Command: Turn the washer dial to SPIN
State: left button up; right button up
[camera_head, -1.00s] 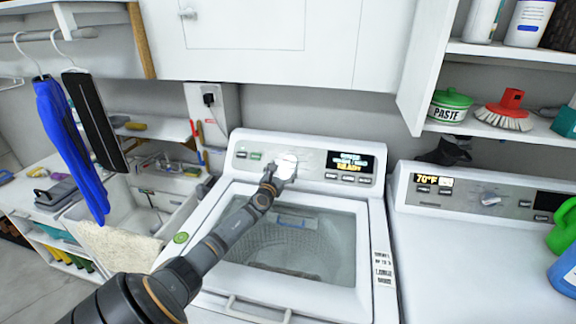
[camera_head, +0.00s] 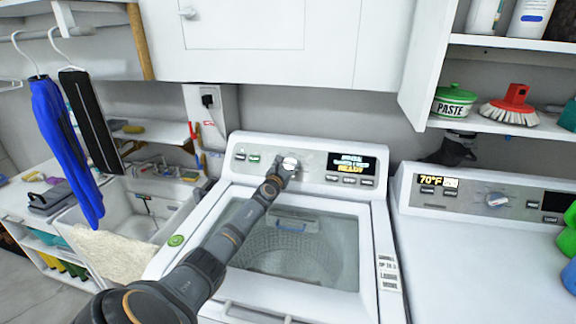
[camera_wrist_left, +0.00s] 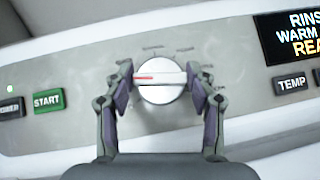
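The washer dial (camera_head: 289,163) is a round silver knob with a raised bar and a red mark, on the washer's control panel. In the left wrist view the dial (camera_wrist_left: 160,80) has its red mark pointing left. My left gripper (camera_wrist_left: 161,84) has one finger on each side of the dial, its pads appearing to touch the rim. In the head view my left gripper (camera_head: 279,173) partly covers the dial's lower left. The washer display (camera_wrist_left: 290,36) is cut off and shows RINS, WARM and REA. My right gripper is not in view.
A dryer (camera_head: 480,260) stands at right. White cabinets (camera_head: 270,40) hang above.

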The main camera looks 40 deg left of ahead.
pick_arm(q)
jog(key=shift+c, duration=1.4)
jog(key=shift+d+r+n+g+y+p, duration=0.15)
jog(key=shift+n+g+y+p, duration=0.25)
jog(key=shift+n+y+p, duration=0.6)
jog(key=n+y+p, duration=0.1)
jog(key=n, duration=0.1)
jog(key=shift+w+n+g, duration=0.1)
jog(key=shift+n+g, duration=0.3)
jog(key=n+g+y, duration=0.1)
jog(key=n, duration=0.2)
jog(key=shift+g+y, duration=0.3)
jog(key=shift+y, duration=0.1)
jog(key=shift+d+n+g+y, duration=0.1)
jog(key=shift+n+g+y, duration=0.7)
jog(key=shift+n, duration=0.8)
jog(key=shift+f+n+g, duration=0.2)
jog(key=shift+n+g, duration=0.1)
jog(key=o, duration=1.2)
jog(key=shift+c, duration=0.2)
